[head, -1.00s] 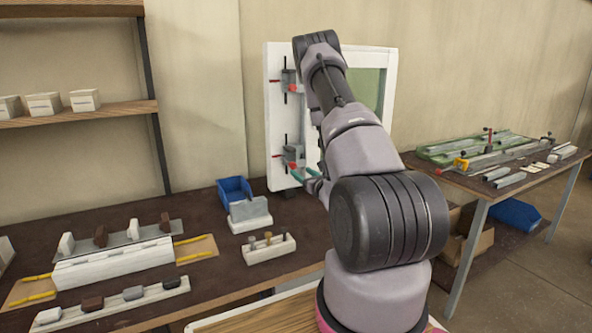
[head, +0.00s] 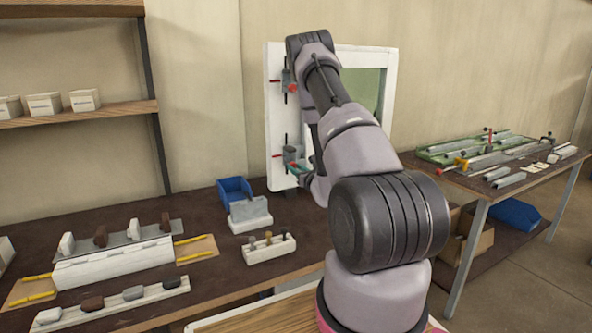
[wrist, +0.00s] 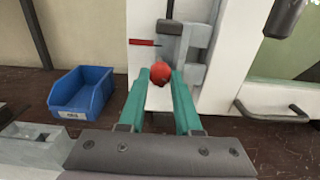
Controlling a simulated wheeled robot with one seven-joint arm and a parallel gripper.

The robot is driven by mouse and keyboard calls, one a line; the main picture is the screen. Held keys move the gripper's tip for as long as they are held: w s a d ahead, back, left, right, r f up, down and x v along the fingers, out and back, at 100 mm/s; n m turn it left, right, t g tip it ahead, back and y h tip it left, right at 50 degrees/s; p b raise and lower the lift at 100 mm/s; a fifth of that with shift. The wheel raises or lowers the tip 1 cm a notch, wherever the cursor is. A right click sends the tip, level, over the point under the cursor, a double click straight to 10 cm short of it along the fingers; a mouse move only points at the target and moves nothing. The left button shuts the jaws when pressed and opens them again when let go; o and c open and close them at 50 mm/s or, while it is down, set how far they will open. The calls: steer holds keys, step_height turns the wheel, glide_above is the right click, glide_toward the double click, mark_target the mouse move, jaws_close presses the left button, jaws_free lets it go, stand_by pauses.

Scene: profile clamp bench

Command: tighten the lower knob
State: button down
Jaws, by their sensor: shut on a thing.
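The lower knob (wrist: 160,72) is a round red knob in the wrist view, between the tips of my gripper's green fingers. My gripper (wrist: 163,84) is shut on it. Behind the knob is the grey lower clamp (wrist: 193,50) on the white frame, with a red mark beside it. In the head view the lower clamp (head: 291,154) shows on the frame's left upright, and my gripper (head: 299,170) is at it, partly hidden by my arm. The knob itself cannot be made out there. The upper clamp (head: 287,82) and its red knob sit higher on the same upright.
A blue bin (wrist: 82,91) stands on the bench left of my gripper; it also shows in the head view (head: 234,190). A grey-and-white block (head: 250,214) and a rack of small pegs (head: 268,247) stand in front of it. A dark handle (wrist: 272,113) is at right.

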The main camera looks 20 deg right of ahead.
steer(key=shift+m, duration=0.3)
steer(key=m, duration=1.2)
steer(key=shift+m, duration=0.3)
stand_by(0.4)
steer(key=c, duration=0.6)
jaws_free()
steer(key=s, duration=1.1)
steer(key=shift+d, duration=0.15)
